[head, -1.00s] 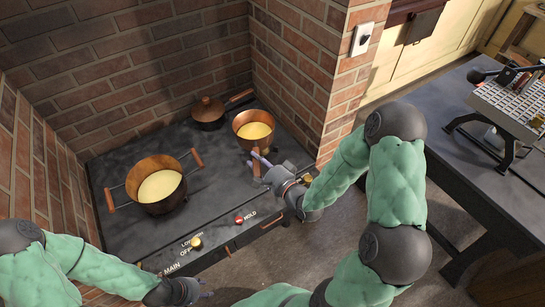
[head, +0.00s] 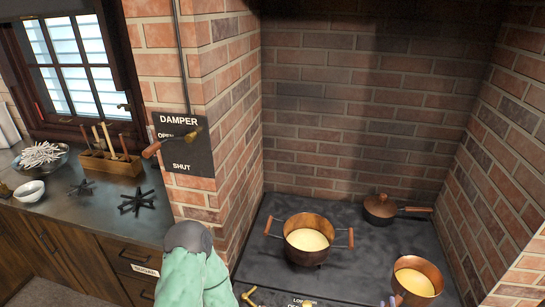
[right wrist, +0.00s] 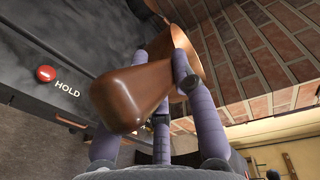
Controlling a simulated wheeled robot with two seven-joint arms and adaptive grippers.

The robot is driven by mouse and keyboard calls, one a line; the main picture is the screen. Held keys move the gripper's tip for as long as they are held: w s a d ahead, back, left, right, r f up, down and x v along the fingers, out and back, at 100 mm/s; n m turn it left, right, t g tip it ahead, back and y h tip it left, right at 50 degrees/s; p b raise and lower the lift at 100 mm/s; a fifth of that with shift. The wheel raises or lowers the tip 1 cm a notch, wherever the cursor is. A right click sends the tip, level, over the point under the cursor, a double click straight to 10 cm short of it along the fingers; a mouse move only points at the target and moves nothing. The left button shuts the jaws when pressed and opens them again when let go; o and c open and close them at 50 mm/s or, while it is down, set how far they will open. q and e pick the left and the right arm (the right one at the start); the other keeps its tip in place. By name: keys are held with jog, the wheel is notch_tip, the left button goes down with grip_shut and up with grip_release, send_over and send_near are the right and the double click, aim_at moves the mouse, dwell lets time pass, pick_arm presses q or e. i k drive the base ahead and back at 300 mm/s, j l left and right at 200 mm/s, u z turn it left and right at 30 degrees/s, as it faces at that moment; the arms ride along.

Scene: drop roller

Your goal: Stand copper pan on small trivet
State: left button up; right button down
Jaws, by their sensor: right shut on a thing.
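The copper pan (head: 416,281), with pale yellow contents, is at the lower right of the head view, over the dark stove. I cannot tell whether it touches the stove top. In the right wrist view, my right gripper (right wrist: 163,78) is shut around its brown handle (right wrist: 132,95), and part of the copper body (right wrist: 177,42) shows beyond the fingers. Two black star-shaped trivets lie on the left counter: the small trivet (head: 82,187) and a larger one (head: 137,202) to its right. My left forearm shows at the bottom of the head view; its gripper is out of frame.
A two-handled copper pot (head: 308,241) and a lidded pan (head: 380,208) stand on the stove. A brick pier (head: 228,130) with a damper lever separates stove and counter (head: 60,225). A wooden tool block (head: 112,164) and bowls stand behind and left of the trivets.

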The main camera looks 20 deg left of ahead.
aim_at(80, 195)
jog(key=k+u, duration=0.3)
jog(key=k+j+u, duration=0.35)
jog(key=k, duration=0.15)
jog(key=j+u, duration=0.15)
jog(key=u, duration=0.25)
jog(key=i+j+u, duration=0.15)
jog(key=u, duration=0.25)
jog(key=i+j+u, duration=0.1)
jog(key=u, duration=0.35)
jog(key=i+j, duration=0.5)
jog(key=i, duration=0.2)
jog(key=i+j, duration=0.55)
jog(key=i, duration=0.1)
